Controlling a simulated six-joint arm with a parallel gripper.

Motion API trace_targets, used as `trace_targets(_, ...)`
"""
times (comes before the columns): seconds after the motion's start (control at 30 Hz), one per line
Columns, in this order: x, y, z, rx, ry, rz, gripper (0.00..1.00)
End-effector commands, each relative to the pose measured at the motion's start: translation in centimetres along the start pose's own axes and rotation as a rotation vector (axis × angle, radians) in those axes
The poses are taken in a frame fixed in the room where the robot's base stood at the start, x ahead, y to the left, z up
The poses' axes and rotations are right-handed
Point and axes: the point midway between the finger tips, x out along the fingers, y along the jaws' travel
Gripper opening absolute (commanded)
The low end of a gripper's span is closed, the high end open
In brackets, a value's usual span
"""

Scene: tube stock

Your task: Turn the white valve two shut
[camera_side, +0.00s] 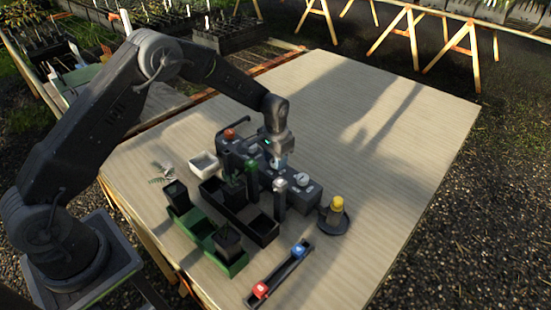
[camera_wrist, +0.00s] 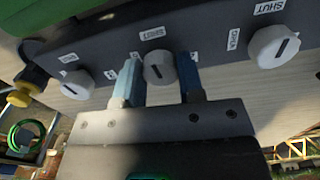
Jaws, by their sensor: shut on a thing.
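The dark valve panel (camera_wrist: 205,38) carries a row of three white round knobs. The middle white valve (camera_wrist: 157,68) sits between the two blue fingers of my gripper (camera_wrist: 158,80), which is shut on it. Its dark slot runs nearly up and down in the wrist view, toward the SHUT label (camera_wrist: 158,32) above it. In the side view my gripper (camera_side: 278,161) reaches down onto the panel (camera_side: 312,193), and the held knob is mostly hidden there.
White knobs flank it at left (camera_wrist: 80,83) and right (camera_wrist: 272,46). Black tray (camera_side: 262,232), green tray (camera_side: 232,266) with pots, and a white box (camera_side: 204,164) stand in front. A yellow-topped item (camera_side: 337,204) is to the right. The table's right and far parts are clear.

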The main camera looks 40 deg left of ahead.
Motion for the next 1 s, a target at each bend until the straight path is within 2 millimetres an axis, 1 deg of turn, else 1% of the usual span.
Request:
trace_targets(0.3,-0.02,-0.03,-0.04,0.106,0.002,0.000,0.12)
trace_targets(0.8,-0.02,-0.02,-0.04,0.126,0.002,-0.001,0.12)
trace_targets(0.83,-0.02,-0.02,-0.04,0.126,0.002,-0.001,0.36)
trace_targets(1.0,-0.02,-0.02,-0.03,0.125,0.001,0.000,0.53)
